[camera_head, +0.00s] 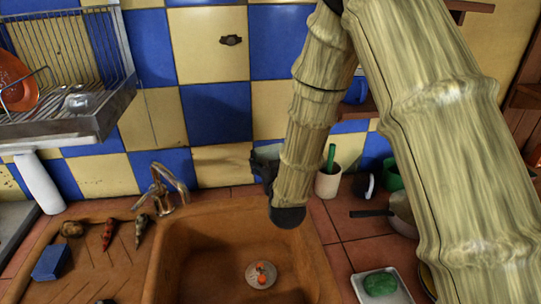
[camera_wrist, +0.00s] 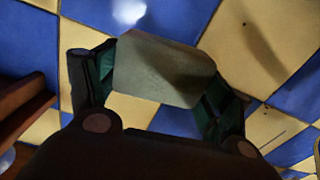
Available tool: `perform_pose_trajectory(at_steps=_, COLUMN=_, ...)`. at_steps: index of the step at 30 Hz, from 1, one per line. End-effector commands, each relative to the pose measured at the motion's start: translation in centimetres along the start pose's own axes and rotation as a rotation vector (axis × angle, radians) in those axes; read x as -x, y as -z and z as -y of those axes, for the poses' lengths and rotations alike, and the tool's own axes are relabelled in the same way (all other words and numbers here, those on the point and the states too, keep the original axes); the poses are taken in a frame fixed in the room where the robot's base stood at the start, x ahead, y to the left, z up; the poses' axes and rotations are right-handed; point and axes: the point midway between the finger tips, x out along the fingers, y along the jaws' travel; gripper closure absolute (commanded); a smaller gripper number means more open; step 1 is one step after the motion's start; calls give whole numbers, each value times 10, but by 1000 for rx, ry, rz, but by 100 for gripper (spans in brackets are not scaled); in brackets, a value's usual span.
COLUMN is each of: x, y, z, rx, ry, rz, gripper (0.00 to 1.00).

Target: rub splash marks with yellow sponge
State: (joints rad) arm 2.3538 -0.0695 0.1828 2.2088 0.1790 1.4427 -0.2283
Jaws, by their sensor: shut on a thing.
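My gripper (camera_wrist: 158,85) is shut on a pale grey-green block (camera_wrist: 165,68), seemingly the sponge; its colour looks dull in this light. In the wrist view, a finger lies on each side of it, with the tiled wall behind. In the head view, my gripper (camera_head: 263,168) is mostly hidden behind my arm, near the wall above the sink's back edge, and a small part of the block (camera_head: 266,152) shows. The wrist view shows a dark smudge (camera_wrist: 262,42) on a yellow tile; I cannot tell whether it is a splash mark or shadow. Contact between block and wall is unclear.
The brown sink (camera_head: 205,232) holds a small orange-and-white item. A brass tap (camera_head: 163,190) stands left of my gripper. A dish rack (camera_head: 100,110) hangs upper left. A white cup (camera_head: 327,183) stands right, and a tray (camera_head: 362,291) holds a green item.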

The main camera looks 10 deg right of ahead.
Motion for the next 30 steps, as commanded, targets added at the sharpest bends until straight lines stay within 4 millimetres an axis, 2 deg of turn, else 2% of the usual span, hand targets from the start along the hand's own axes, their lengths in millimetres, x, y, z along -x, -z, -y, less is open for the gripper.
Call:
perform_pose_trajectory(at_steps=8, x=1, y=0, z=0, rx=0, ry=0, rz=0, gripper=40)
perform_pose_trajectory(at_steps=21, x=28, y=0, z=0, rx=0, ry=0, rz=0, gripper=40)
perform_pose_trajectory(at_steps=30, x=30, y=0, z=0, rx=0, ry=0, rz=0, gripper=40)
